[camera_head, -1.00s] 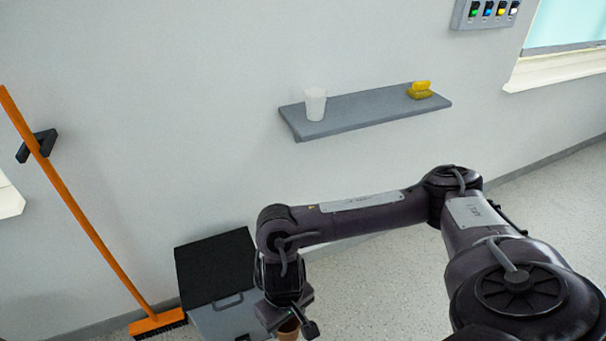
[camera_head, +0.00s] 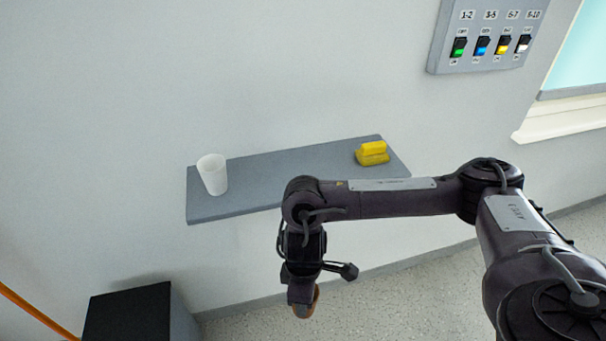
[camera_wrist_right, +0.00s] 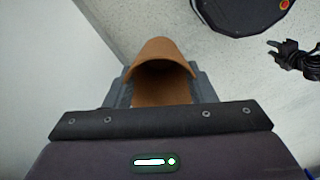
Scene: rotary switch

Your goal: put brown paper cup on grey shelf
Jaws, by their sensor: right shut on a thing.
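The brown paper cup (camera_head: 306,304) shows in the head view below my right gripper (camera_head: 302,292), in front of and below the shelf. In the right wrist view the cup (camera_wrist_right: 160,72) sits between the fingers of my right gripper (camera_wrist_right: 160,92), its open mouth showing. The right gripper is shut on the cup and holds it in the air. The grey shelf (camera_head: 270,168) is fixed to the wall; my right arm hides part of its front edge. My left gripper is not in view.
A white cup (camera_head: 212,175) stands at the shelf's left end and yellow sponges (camera_head: 372,153) lie at its right. The shelf's middle is bare. A switch panel (camera_head: 488,38) hangs above right. A black-topped box (camera_head: 128,312) stands lower left, near an orange broom handle (camera_head: 38,312).

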